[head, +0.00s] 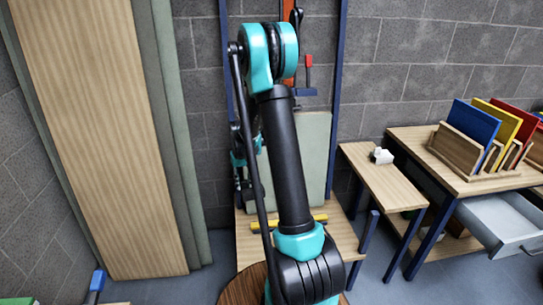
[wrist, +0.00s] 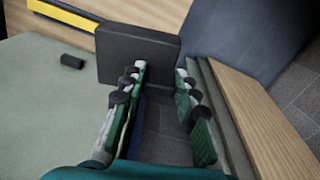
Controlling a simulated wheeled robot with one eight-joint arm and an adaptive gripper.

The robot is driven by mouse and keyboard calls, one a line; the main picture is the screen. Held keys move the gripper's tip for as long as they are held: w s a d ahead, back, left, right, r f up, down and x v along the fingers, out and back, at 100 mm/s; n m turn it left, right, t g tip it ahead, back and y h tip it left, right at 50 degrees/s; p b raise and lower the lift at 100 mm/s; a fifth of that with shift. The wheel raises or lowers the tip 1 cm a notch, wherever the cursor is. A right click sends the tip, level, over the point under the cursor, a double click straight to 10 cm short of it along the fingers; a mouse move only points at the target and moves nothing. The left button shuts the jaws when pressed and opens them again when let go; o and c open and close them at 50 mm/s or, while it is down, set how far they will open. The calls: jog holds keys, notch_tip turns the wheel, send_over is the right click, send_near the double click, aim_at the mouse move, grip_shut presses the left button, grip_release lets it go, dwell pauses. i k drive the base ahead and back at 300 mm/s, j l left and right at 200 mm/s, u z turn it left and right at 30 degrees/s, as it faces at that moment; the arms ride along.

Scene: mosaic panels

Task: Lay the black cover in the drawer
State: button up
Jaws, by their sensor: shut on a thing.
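The black cover (wrist: 135,50) is a dark, flat, squarish piece at the fingertips in the wrist view. My gripper (wrist: 162,72) is shut on it, with the fingers still well apart around its lower part. In the head view the gripper and cover are hidden behind my arm. The grey drawer (head: 512,243) is pulled open beneath the table at the right of the head view. The part of its inside that shows looks empty, and its right side is cut off by the frame.
The table (head: 456,183) above the drawer carries a wooden rack with blue, yellow and red panels (head: 472,120). A narrow bench (head: 378,182) with a small white object (head: 382,156) stands left of it. A small dark block (wrist: 72,62) lies on a pale green board (wrist: 45,100). Tall boards (head: 100,130) lean at left.

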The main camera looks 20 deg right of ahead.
aim_at(491, 227)
jog(key=k+z, duration=0.2)
jog(key=z, duration=1.5)
